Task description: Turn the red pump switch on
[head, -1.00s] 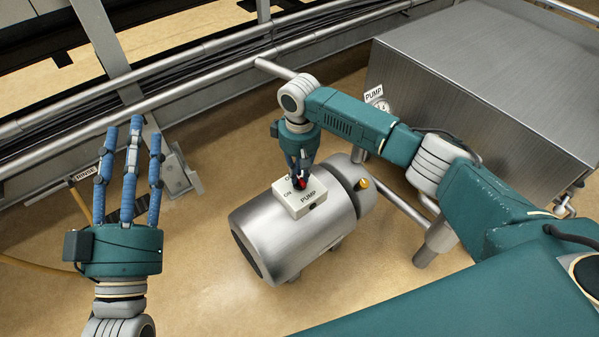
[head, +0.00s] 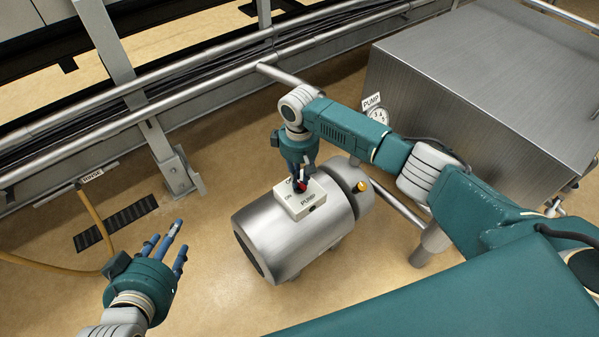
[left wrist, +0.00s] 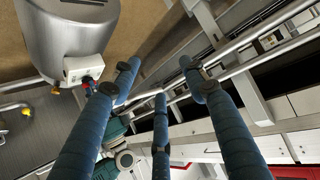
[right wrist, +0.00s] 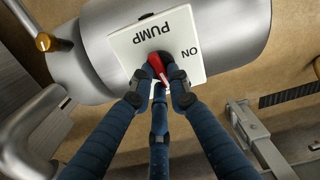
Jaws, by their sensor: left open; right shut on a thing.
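The red pump switch (head: 301,185) is a small knob on a white box (head: 307,206) marked PUMP and ON, on top of a steel pump cylinder. My right gripper (head: 299,179) is over the box with its fingers closed around the knob. In the right wrist view the red switch (right wrist: 157,67) has a white line and sits between the fingertips; the line points toward the lower right, not straight at the ON mark. The OFF mark is mostly hidden. My left gripper (head: 168,243) is open and empty, low at the left, away from the pump.
A large steel box (head: 480,85) with a gauge and PUMP tag stands at the back right. Pipes and rails (head: 170,105) run along the back left. A yellow hose (head: 95,215) with a RINSE tag and a floor grate (head: 115,222) are at the left.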

